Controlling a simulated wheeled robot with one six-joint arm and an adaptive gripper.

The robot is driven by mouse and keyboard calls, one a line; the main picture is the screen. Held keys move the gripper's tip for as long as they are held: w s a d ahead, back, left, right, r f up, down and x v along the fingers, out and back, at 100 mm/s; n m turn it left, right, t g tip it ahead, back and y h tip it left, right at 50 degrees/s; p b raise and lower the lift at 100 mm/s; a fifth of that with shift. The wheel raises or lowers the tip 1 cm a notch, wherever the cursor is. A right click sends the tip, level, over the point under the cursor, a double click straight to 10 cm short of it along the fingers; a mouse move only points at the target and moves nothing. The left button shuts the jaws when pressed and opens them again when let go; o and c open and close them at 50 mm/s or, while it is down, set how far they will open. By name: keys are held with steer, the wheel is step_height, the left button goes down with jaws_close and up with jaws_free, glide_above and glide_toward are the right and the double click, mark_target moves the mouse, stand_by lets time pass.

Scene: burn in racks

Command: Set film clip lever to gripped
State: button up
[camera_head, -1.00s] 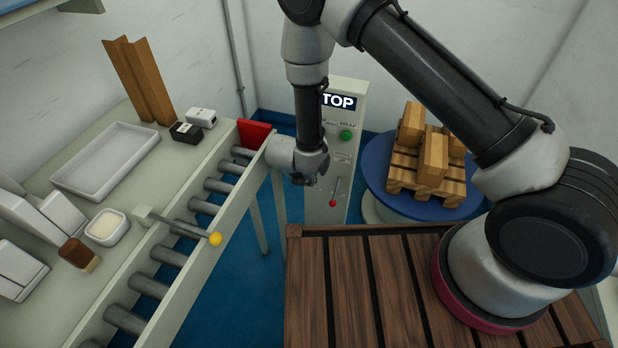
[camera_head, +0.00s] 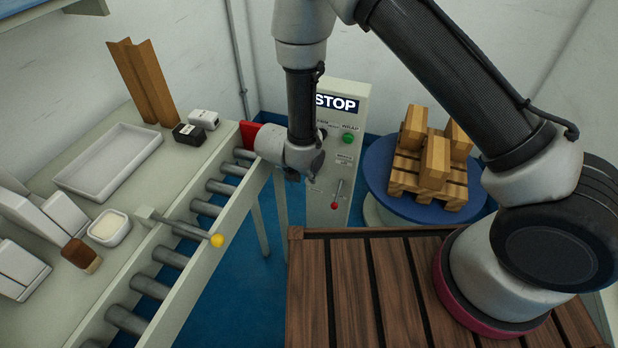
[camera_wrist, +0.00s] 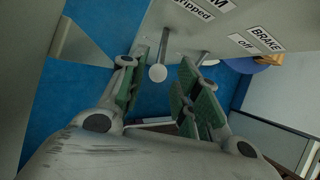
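In the wrist view the film clip lever (camera_wrist: 162,48) has a thin grey rod and a round pale knob. It hangs from a light panel, beside a label (camera_wrist: 193,9) that reads "gripped". My gripper (camera_wrist: 157,72) is open, with one green-padded finger on each side of the knob in the picture. I cannot tell whether the knob is between the pads in depth; no contact shows. In the head view my gripper's fingers are mostly hidden behind my wrist, in front of the control post (camera_head: 345,110).
The post bears a green button (camera_head: 348,138) and a red-knobbed lever (camera_head: 335,205). A roller conveyor (camera_head: 205,208) stands left. A blue turntable (camera_head: 372,175) carries a loaded pallet.

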steer(key=v, duration=0.5)
steer(key=shift+r, duration=0.1)
stand_by(0.3)
